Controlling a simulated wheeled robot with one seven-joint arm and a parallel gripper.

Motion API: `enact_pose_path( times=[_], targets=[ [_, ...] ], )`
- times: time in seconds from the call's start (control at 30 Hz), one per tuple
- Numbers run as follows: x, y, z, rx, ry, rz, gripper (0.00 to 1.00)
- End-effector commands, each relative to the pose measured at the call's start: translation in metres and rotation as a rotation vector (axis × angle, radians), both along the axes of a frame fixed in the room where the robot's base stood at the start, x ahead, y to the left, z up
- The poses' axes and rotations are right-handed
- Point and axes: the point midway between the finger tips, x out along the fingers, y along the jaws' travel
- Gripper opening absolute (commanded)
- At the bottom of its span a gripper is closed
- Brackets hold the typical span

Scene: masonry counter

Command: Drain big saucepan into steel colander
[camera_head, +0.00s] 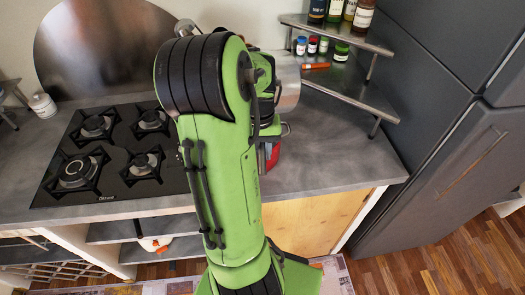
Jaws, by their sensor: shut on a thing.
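A shiny steel vessel (288,82), which looks like the big saucepan, shows behind and right of my green arm. It appears raised above the counter, but its mouth and most of its body are hidden. My gripper (266,100) is mostly hidden behind my arm. Only dark and green wrist parts show, next to the vessel, and the gripper is shut on it. A small steel loop or rim (286,129) shows just below, perhaps part of the colander. I cannot tell what is inside either vessel.
A black gas hob (110,150) fills the left of the grey counter (335,150). A red object (273,156) is partly hidden behind my arm. A corner shelf (345,85) holds jars and bottles. A dark fridge (440,130) stands right. The counter's right part is clear.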

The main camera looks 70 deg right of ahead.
Motion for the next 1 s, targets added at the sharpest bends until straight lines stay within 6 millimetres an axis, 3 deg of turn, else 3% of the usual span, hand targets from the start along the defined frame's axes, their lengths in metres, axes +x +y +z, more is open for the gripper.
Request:
enact_pose_path(
  times=[0.4, 1.0],
  targets=[
    [-0.001, -0.001, 0.023, 0.101, -0.136, -0.002, 0.00],
    [0.000, -0.001, 0.038, 0.187, -0.243, 0.000, 0.00]
  ],
)
